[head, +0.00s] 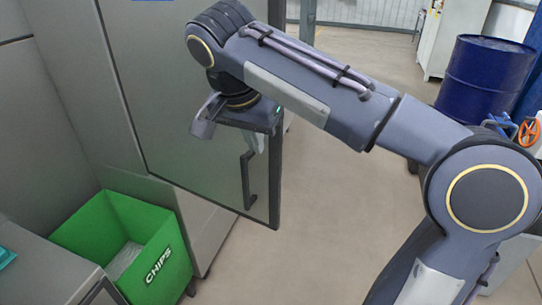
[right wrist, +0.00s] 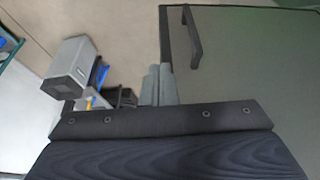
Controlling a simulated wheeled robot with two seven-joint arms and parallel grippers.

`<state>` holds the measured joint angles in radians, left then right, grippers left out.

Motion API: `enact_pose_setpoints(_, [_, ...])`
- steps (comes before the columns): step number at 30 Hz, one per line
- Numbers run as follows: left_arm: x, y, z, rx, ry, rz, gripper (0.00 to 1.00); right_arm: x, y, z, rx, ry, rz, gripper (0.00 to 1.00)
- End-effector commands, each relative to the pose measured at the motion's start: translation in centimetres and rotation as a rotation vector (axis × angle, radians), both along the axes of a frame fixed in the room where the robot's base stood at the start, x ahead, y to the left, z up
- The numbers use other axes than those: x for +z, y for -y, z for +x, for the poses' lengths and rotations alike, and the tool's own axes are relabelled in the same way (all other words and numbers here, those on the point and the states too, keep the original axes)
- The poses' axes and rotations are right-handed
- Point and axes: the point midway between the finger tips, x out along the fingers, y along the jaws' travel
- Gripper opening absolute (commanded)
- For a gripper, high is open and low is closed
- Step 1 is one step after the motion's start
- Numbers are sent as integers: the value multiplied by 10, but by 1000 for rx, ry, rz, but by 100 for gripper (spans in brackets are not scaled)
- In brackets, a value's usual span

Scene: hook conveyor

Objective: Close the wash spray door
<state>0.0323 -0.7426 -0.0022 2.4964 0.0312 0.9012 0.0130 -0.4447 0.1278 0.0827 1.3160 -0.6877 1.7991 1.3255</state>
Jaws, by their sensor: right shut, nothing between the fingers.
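The wash spray door (head: 185,110) is a grey-green panel with a dark frame. Its free edge stands out past the cabinet corner below, so it looks ajar; how far is hard to tell. Its black bar handle (head: 249,182) is near the free edge. My right gripper (head: 257,144) is shut and empty, in front of the door just above the handle; contact cannot be told. In the right wrist view, the shut fingers (right wrist: 158,86) are beside the door's dark edge, with the handle (right wrist: 193,38) and door panel (right wrist: 250,55) to the right. My left gripper is out of view.
A green chips bin (head: 168,255) stands below the door at the left, by a grey cabinet (head: 35,120). A blue drum (head: 487,75) and an orange valve wheel (head: 529,130) are at the right. The floor (head: 325,200) right of the door is clear.

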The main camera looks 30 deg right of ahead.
Motion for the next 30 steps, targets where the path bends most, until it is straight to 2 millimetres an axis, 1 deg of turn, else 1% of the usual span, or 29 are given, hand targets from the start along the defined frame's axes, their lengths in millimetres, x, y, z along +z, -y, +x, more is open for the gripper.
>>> enact_pose_setpoints(1, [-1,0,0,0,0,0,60,5,-4,4,-31,9,-10,0])
enact_pose_setpoints(4, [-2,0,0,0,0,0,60,6,-4,7,-70,17,-20,0])
enact_pose_setpoints(8, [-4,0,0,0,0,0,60,-7,0,9,-75,17,-22,0])
enact_pose_setpoints(11, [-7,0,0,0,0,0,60,-24,7,12,-75,14,-21,0])
enact_pose_setpoints(18, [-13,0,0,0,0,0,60,-73,24,22,-74,14,-20,0])
enact_pose_setpoints(21, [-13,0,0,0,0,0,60,-87,30,26,-74,16,-19,0])
enact_pose_setpoints(22, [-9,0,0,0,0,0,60,-83,36,30,-78,17,-18,0])
enact_pose_setpoints(25, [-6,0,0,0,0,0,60,-83,48,38,-74,17,-18,0])
enact_pose_setpoints(30, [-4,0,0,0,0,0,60,-84,59,44,-71,16,-18,0])
